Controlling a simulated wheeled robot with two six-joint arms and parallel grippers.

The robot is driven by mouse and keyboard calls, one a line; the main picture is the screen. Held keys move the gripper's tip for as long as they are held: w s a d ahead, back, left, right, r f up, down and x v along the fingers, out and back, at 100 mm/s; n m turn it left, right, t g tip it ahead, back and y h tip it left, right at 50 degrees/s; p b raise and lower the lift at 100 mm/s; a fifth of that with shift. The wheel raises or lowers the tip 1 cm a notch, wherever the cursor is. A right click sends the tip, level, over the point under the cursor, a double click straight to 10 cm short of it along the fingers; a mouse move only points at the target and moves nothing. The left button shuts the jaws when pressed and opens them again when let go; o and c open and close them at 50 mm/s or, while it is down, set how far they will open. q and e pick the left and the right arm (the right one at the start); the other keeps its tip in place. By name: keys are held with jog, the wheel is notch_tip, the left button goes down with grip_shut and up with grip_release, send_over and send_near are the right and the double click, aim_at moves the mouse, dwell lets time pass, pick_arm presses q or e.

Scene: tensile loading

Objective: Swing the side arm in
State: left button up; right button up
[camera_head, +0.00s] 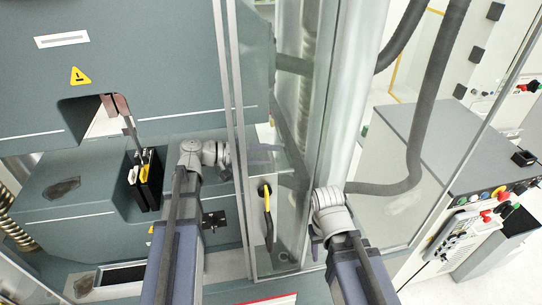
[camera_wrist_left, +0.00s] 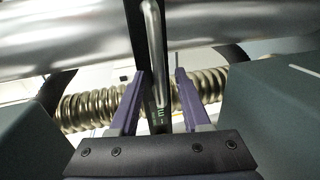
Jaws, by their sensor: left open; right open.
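My left gripper (camera_head: 264,155) is behind the clear panel, its fingers pointing right toward a dark grey jointed arm (camera_head: 290,135) beside the silver column. This looks like the side arm, though the glass blurs it. In the left wrist view, my left gripper (camera_wrist_left: 159,74) is open, its purple fingers on either side of a dark bar (camera_wrist_left: 134,45) with a silvery rod along it. I cannot tell whether they touch it, or whether this bar is the side arm. My right gripper (camera_head: 316,244) is low, near the panel's right edge, mostly hidden by its wrist.
The testing machine's grey-green crossheads (camera_head: 140,60) fill the left. A thick hose (camera_head: 425,110) loops over a grey cabinet (camera_head: 440,140) at right. Metal coils (camera_wrist_left: 90,110) show behind my left fingers.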

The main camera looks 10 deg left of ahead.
pick_arm(q)
jog(key=shift+w+d, duration=0.1)
jog(key=shift+d, duration=0.05)
jog(key=shift+c, duration=0.2)
grip_shut()
dwell(1.2)
